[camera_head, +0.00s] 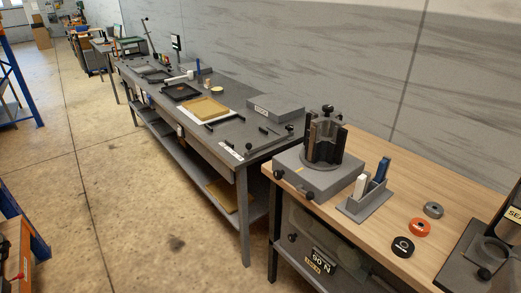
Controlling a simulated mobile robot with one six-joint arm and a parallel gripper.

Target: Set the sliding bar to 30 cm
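No part of my gripper shows in the head view. I cannot surely tell which part is the sliding bar, and no centimetre scale is readable. On the near end of the long grey bench (236,137), thin dark bars (268,131) with black ends lie flat beside a black knob (249,147).
A grey labelled box (275,108) sits at the bench's back. The nearer wooden table (400,168) bears a dark upright fixture (323,142), a grey holder (368,201) and three rings, with a machine (485,262) at the right edge. Open floor (150,200) lies left of the bench.

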